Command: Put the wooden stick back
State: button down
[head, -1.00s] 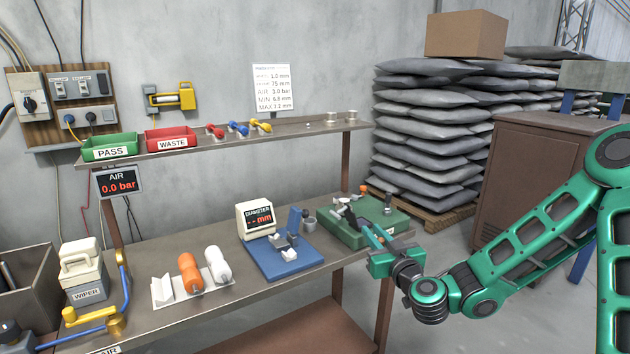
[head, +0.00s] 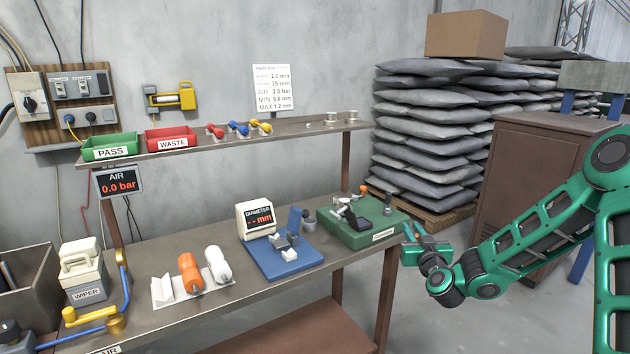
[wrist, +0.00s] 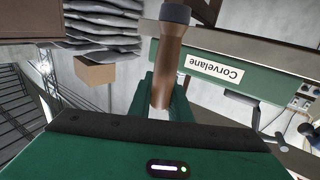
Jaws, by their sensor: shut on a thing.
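The wooden stick (wrist: 169,65) is a brown rod with a dark, wider end, seen in the wrist view. It stands out from between my gripper's green fingers (wrist: 165,105), which are shut on it. In the head view my gripper (head: 416,234) is off the right end of the bench, beside the green fixture (head: 345,236) and apart from it. I cannot make out the stick in the head view. The green fixture carries a white label and small dark parts on top; it also shows in the wrist view (wrist: 190,62).
A blue gauge stand (head: 285,262) with a diameter display is left of the fixture. White and orange rollers (head: 190,272) lie further left. A shelf (head: 215,145) with bins runs above. Stacked sacks (head: 425,130) and a brown cabinet (head: 535,185) stand behind my arm.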

jog(key=shift+a+f, duration=0.25)
jog(key=shift+f, duration=0.3)
jog(key=shift+a+f, duration=0.25)
jog(key=shift+f, duration=0.3)
jog(key=shift+d+r, duration=0.35)
jog(key=shift+r, duration=0.35)
jog(key=shift+d+r, duration=0.3)
jog(key=shift+r, duration=0.35)
